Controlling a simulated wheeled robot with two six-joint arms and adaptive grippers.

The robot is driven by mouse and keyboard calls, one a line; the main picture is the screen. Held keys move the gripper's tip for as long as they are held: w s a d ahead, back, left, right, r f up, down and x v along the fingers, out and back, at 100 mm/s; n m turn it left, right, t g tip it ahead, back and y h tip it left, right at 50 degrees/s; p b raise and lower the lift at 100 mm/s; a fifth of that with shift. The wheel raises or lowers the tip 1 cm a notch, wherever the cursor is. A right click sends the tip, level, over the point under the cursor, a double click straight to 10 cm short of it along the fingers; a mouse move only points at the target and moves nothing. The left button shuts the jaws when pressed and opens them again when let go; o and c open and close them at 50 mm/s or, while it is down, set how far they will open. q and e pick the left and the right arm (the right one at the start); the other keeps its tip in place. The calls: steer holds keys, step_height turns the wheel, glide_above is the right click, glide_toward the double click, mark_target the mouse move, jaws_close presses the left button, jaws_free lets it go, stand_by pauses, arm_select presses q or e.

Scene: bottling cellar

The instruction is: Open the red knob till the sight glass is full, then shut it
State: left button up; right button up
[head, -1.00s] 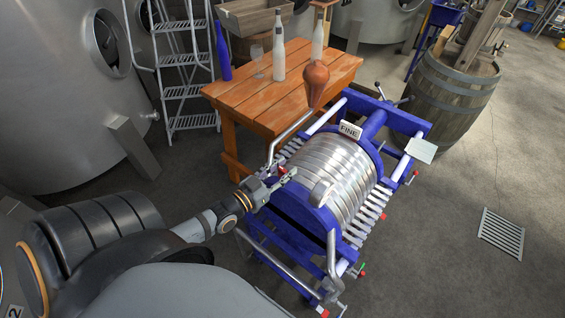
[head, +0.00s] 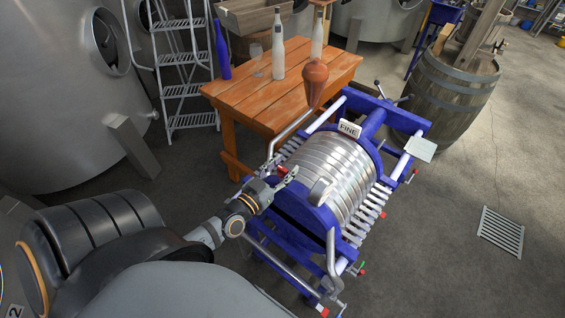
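The blue filter press (head: 290,208) with its ribbed silver plates stands in the middle of the head view. A small red knob (head: 281,169) shows at its left side, by the lower end of a bent pipe. More small red parts show at the press's right side (head: 383,215) and its front foot (head: 322,310). My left gripper (head: 287,178) is at the press's near left corner, close beside the left red knob. Contact and finger opening are too small to tell. I cannot make out the sight glass or its level. My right gripper is out of view.
A barrel (head: 450,95) stands at back right, a steel tank (head: 65,90) at left. The floor right of the press is clear around a drain grate (head: 501,232).

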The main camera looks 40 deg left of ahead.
arm_select(q)
steer(key=shift+o, duration=0.2)
steer(key=shift+s+f, duration=0.1)
steer(key=shift+s, duration=0.4)
steer(key=s, duration=1.1)
steer(key=shift+a, duration=0.35)
